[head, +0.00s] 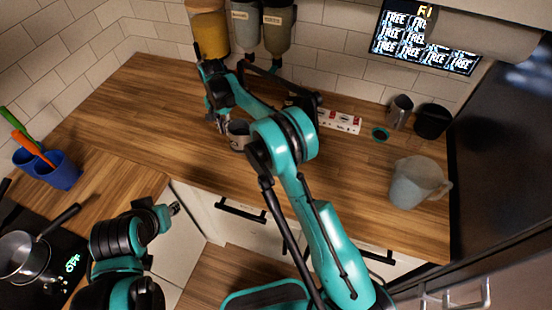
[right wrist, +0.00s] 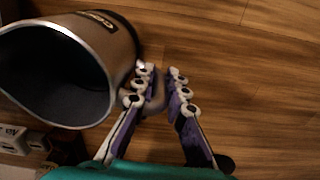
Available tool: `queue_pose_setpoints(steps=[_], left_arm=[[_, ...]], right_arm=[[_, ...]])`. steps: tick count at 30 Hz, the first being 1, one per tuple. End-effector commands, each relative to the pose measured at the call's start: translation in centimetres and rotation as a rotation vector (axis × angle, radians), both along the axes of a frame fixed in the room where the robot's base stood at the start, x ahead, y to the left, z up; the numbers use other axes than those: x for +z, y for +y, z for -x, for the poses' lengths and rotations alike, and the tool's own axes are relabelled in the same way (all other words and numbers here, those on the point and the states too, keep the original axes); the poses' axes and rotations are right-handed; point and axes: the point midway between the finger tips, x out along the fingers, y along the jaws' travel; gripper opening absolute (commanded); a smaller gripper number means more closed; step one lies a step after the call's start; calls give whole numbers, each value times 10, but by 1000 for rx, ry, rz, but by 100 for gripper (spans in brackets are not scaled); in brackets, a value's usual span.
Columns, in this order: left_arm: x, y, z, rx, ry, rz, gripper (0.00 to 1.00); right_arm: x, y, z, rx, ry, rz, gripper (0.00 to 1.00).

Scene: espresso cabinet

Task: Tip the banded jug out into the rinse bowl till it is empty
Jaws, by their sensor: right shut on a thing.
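The banded jug (right wrist: 52,68) is metal, with a dark inside and a dark band bearing a gold mark. In the right wrist view its mouth faces the camera; I cannot make out any liquid. My right gripper (right wrist: 158,90) is shut on its handle (right wrist: 155,98). In the head view my right gripper (head: 221,122) is over the back counter, and the jug (head: 238,134) is beside it, partly hidden by my arm. My left gripper (head: 174,209) is low at the left, apart from these things; its jaws are too small to read. I cannot pick out a rinse bowl for sure.
A translucent pitcher (head: 415,183) stands on the right counter. Behind it are a steel jug (head: 399,112), a black container (head: 432,121), a dark green disc (head: 380,134) and a power strip (head: 340,120). A blue utensil holder (head: 60,170) and a saucepan (head: 22,256) are left.

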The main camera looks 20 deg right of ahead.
Motion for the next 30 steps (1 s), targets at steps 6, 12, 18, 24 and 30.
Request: queue_pose_setpoints(steps=[6,12,18,24,30], left_arm=[[1,0,0,0,0,0,33],[2,0,0,0,0,0,33],[4,0,0,0,0,0,33],[5,0,0,0,0,0,33],[5,0,0,0,0,0,33]], right_arm=[[3,-1,1,0,-10,-8,0],[10,-4,4,-1,-56,-47,0],[21,-8,9,0,-131,-110,0],[31,-14,15,-1,-209,-175,0],[40,-20,22,-2,-285,-239,0]])
